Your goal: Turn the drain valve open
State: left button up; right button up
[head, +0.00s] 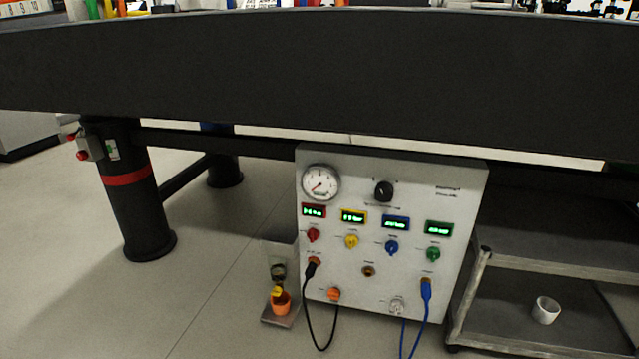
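A pale control panel (377,286) stands under the dark bench. To its left is a small bracket fixture with a yellow part (277,292) above an orange cup (281,304); this may be the drain valve, but it is too small to tell its position. The panel also carries an orange knob (333,294) and a pale knob (397,305) low down, and red (313,235), yellow (351,241), blue (391,247) and green (433,254) knobs higher up. Labels are unreadable. Neither of my grippers is in view.
The bench's dark side (320,75) spans the view above the panel. A thick black leg (137,205) stands at left. Black (325,335) and blue (419,322) cables hang from the panel. A grey cart (500,330) at right holds a white cup (546,310). The left floor is clear.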

aim_at(277, 290)
jog(key=i+j+z, duration=0.3)
jog(key=j, duration=0.35)
jog(key=i+j+z, duration=0.35)
jog(key=j, duration=0.35)
jog(key=i+j+z, duration=0.15)
jog(key=j, duration=0.25)
jog(key=i+j+z, duration=0.15)
jog(key=j, duration=0.25)
jog(key=j+z, duration=0.15)
jog(key=j, duration=0.25)
